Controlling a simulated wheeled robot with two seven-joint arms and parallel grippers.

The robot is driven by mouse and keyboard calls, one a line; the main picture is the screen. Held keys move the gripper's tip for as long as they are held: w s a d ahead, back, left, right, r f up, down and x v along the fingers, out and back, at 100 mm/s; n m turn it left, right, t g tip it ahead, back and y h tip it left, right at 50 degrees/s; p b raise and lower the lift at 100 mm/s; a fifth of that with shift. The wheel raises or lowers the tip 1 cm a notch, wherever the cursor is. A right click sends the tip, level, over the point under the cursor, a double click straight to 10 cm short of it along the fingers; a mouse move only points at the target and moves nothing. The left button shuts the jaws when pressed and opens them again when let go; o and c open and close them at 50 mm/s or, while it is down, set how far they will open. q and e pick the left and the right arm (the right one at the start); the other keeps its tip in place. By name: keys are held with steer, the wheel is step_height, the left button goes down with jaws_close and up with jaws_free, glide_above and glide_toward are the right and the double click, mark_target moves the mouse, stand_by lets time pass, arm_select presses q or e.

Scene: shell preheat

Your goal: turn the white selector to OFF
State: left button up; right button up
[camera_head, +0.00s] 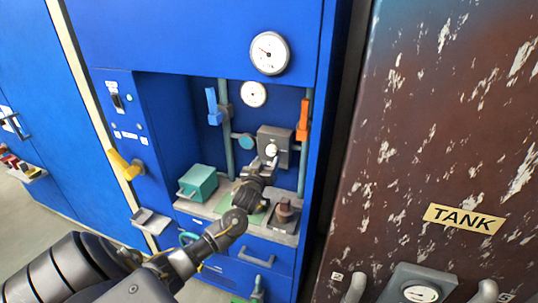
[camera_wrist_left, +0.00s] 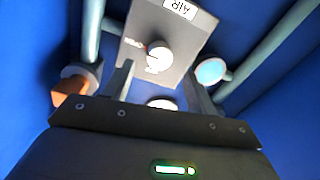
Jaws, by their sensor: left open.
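A white round knob (camera_head: 271,150) sits on the front of a grey box (camera_head: 285,138) inside the blue cabinet's recess. The wrist view shows the white knob (camera_wrist_left: 158,57) on the grey box (camera_wrist_left: 185,30), with small red lettering beside it and an upside-down AIR label. I cannot read an OFF mark. My left gripper (camera_head: 268,167) is just below and in front of the knob in the head view. In the wrist view its two fingers (camera_wrist_left: 162,85) are apart and empty, with the knob ahead of them. Contact does not show. My right gripper is not in view.
An orange handle (camera_head: 303,120) and a blue handle (camera_head: 213,106) sit on pipes either side of the box. A teal box (camera_head: 197,183) stands on the shelf. A yellow handle (camera_head: 125,165) projects at left. The rusty tank (camera_head: 440,130) stands at right.

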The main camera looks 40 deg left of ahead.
mark_target(271, 152)
arm_select(q)
steer(key=shift+x, duration=2.25)
steer(key=c, duration=1)
